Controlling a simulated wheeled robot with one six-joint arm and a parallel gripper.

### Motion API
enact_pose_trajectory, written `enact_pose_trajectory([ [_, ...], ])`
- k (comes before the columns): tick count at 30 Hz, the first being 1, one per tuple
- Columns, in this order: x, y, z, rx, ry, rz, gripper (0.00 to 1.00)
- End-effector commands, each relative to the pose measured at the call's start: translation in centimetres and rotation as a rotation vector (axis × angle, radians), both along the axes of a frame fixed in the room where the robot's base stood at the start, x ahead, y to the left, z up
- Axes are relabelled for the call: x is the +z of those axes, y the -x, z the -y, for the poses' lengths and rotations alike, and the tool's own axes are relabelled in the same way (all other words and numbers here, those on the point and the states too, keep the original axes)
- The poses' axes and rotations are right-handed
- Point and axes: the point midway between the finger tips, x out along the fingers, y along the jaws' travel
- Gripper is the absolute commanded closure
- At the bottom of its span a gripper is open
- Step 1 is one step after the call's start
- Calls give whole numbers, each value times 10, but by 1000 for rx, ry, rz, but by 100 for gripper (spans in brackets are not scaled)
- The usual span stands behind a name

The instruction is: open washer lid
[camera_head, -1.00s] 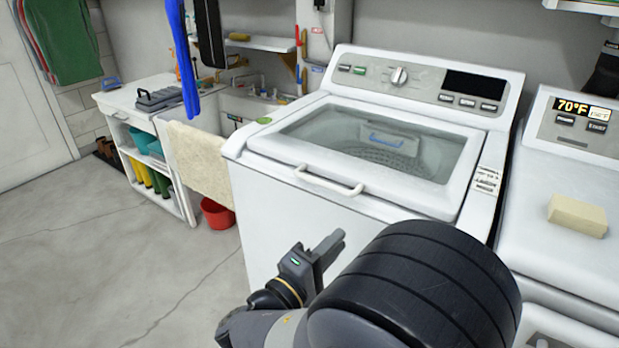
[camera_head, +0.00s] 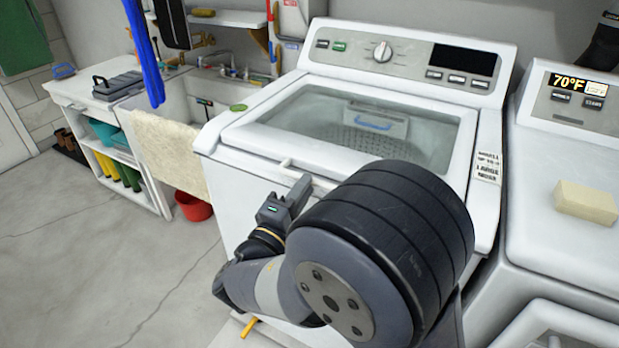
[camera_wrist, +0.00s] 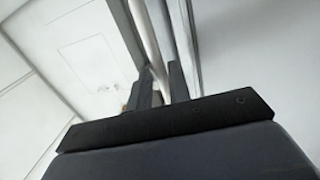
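The white washer (camera_head: 235,215) stands in front of me with its glass-topped lid (camera_head: 290,95) down. Through the glass I see a drum and a blue-handled item (camera_head: 374,122). The white bar handle (camera_head: 287,165) is on the lid's front edge; my arm hides its right part. My gripper (camera_head: 300,190) is at the handle's left part, at the washer's front. In the wrist view, the handle (camera_wrist: 150,42) runs between the two dark fingers of my gripper (camera_wrist: 163,85). The fingers stand apart; I cannot tell whether they touch the bar.
A second white machine (camera_head: 560,160) with a yellow block (camera_head: 586,202) stands close on the right. A sink (camera_head: 215,95) with a hanging towel (camera_head: 170,150) and a red bucket (camera_head: 193,207) are on the left. The floor (camera_head: 90,270) at left is clear.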

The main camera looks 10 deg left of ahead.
Motion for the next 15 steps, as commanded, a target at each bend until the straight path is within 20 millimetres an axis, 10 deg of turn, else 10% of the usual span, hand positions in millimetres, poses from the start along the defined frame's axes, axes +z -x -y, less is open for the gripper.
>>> enact_pose_trajectory([
  [15, 6, -29, 10, 1, 1, 0, 81],
])
